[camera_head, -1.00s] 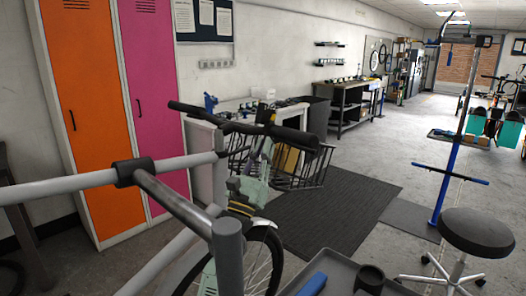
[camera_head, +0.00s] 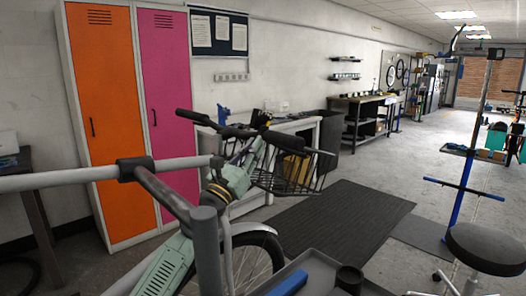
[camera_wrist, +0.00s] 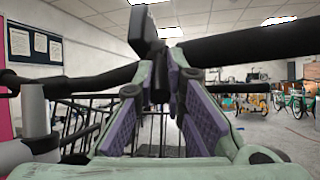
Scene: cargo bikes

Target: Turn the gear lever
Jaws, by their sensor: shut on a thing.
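A bicycle handlebar shows in the head view, with a black left grip (camera_head: 192,116) and a black right grip (camera_head: 290,141). My mint-green gripper (camera_head: 257,146) reaches up to the bar from below, beside the right grip. In the wrist view my gripper (camera_wrist: 166,92), with purple finger pads, is shut on a small dark part under the bar, which I take to be the gear lever (camera_wrist: 160,84). The fingers hide most of it, and its turn angle cannot be told. A dark block (camera_wrist: 144,30) stands upright just above the fingertips.
A wire basket (camera_head: 283,178) hangs in front of the handlebar, close to my gripper. Grey rails (camera_head: 75,178) and a dark tray (camera_head: 318,272) are near. Orange (camera_head: 108,125) and pink (camera_head: 167,90) lockers stand at left.

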